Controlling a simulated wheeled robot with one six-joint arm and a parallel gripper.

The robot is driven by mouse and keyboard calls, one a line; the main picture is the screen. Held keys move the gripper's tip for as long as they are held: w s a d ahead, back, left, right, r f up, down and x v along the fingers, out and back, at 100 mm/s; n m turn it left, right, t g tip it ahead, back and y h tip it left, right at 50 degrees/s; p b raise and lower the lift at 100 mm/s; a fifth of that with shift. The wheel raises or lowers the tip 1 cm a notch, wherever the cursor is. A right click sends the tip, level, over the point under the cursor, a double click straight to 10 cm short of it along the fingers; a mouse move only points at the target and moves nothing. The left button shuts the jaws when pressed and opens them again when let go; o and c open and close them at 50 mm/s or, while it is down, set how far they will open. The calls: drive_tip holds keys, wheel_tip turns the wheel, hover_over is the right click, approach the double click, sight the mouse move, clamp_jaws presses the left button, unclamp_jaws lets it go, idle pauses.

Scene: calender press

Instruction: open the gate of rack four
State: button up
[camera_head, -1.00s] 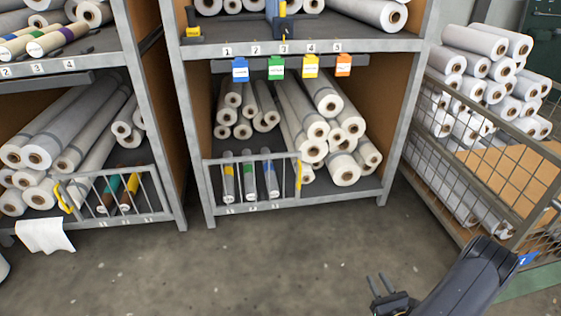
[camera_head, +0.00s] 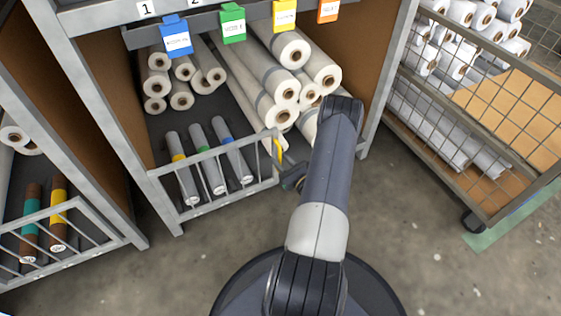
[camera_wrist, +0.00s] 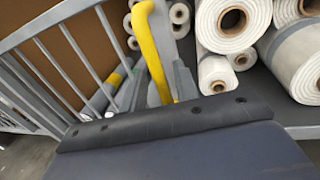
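A grey barred gate (camera_head: 222,196) stands across the lower left front of the middle rack, in line with the rack's front. It also fills the left of the wrist view (camera_wrist: 60,70). Its yellow handle (camera_head: 278,152) is at its right end. My gripper (camera_head: 291,181) is at that handle, mostly hidden by my arm. In the wrist view the yellow handle (camera_wrist: 153,50) runs down between the grey fingers of my gripper (camera_wrist: 166,92). Whether the fingers press on it is not clear. No rack number four can be read on this gate.
Several grey tubes with coloured bands (camera_head: 205,158) stand behind the gate. White rolls (camera_head: 270,75) lie to its right. A second gate (camera_head: 60,235) is at left. A wire cart (camera_head: 470,110) stands at right. The floor in front is clear.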

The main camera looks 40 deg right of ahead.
drive_tip(key=shift+w, duration=0.6)
drive_tip(key=shift+c, duration=0.2)
clamp_jaws()
